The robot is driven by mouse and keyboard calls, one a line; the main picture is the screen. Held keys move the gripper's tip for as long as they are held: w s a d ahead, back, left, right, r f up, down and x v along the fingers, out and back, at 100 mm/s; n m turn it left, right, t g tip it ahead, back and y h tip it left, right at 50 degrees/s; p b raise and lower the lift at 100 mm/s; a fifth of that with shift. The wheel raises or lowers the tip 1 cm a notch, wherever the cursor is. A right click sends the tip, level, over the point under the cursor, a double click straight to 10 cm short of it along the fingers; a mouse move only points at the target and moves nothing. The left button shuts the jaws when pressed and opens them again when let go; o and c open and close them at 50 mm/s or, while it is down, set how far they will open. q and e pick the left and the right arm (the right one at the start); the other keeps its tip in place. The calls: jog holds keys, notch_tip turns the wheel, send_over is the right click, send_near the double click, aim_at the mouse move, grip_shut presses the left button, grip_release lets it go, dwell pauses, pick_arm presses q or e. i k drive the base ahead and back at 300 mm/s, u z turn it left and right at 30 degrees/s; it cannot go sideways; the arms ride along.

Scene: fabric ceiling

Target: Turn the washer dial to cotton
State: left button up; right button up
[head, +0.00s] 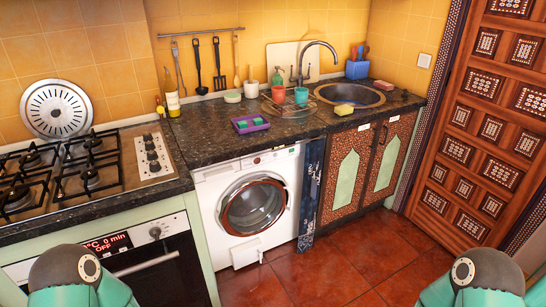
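A white front-loading washer (272,232) stands under the dark counter in the middle of the head view. Its round door (252,204) has a reddish-brown ring and looks closed. The control panel (270,158) runs along the washer's top front edge. A small dial (257,160) seems to be near the panel's middle, but its pointer and labels are too small to read. Only parts of my two arms show, at the bottom left and bottom right corners. Both grippers are out of view, and nothing of mine touches the washer.
A dark patterned towel (310,190) hangs just right of the washer. An oven (150,270) and gas hob (75,170) stand at left. The counter (195,135) holds a purple tray (250,124) and a dish rack. The red tiled floor (325,270) before the washer is clear.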

aim_at(255, 160)
jog(key=z, duration=0.25)
jog(key=i, duration=1.6)
jog(key=u, duration=0.6)
